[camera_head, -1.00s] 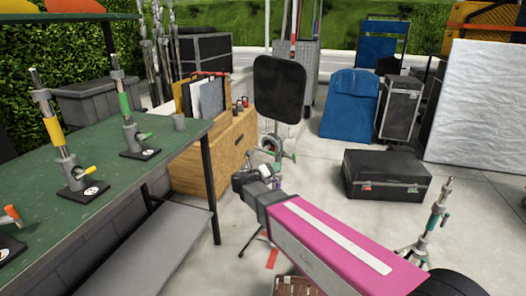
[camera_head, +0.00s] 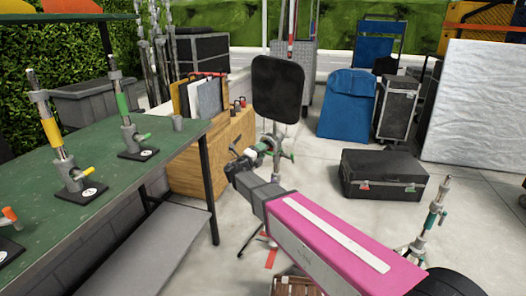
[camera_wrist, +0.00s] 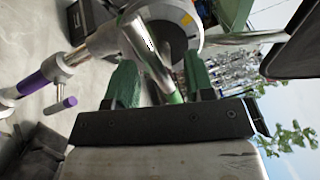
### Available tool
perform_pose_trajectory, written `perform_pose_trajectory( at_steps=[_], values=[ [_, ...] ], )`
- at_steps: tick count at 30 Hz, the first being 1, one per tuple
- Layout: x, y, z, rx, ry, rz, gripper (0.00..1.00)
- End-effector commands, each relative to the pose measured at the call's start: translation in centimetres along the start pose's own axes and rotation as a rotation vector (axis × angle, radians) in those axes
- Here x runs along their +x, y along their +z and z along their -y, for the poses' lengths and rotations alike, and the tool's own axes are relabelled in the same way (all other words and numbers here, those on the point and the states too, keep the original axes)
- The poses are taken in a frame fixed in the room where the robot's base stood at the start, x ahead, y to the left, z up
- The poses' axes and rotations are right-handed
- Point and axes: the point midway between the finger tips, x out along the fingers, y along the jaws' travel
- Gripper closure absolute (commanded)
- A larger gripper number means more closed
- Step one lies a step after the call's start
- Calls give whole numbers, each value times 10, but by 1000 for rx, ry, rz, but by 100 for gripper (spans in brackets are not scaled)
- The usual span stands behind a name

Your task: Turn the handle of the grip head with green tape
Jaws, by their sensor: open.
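A grip head (camera_head: 266,147) with a green-ended handle stands on a centre stand below a black panel. My gripper (camera_head: 238,160) is right beside its left side in the head view. In the wrist view, the open green fingers (camera_wrist: 160,72) stand on either side of a metal handle bar (camera_wrist: 148,58) with a green part (camera_wrist: 175,97) low between them. A round grey disc (camera_wrist: 172,28) is just above. Whether the fingers touch the bar is unclear. Another green-taped grip head (camera_head: 123,103) stands on the green table, and one more (camera_head: 431,216) on a stand at right.
The green table (camera_head: 110,180) edges the left side, with a yellow-taped grip head (camera_head: 51,130) on it. The black panel (camera_head: 277,88) hangs above the centre grip head. A black case (camera_head: 384,174) lies on the floor at right. A purple-taped part (camera_wrist: 32,84) shows in the wrist view.

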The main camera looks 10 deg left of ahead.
Motion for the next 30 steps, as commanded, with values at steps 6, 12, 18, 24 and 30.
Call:
perform_pose_trajectory(
  at_steps=[6,12,18,24,30],
  values=[
    [17,0,0,0,1,0,51],
    [19,0,0,0,1,0,51],
    [18,0,0,1,1,0,80],
    [18,0,0,1,1,0,100],
    [18,0,0,24,2,0,100]
  ],
)
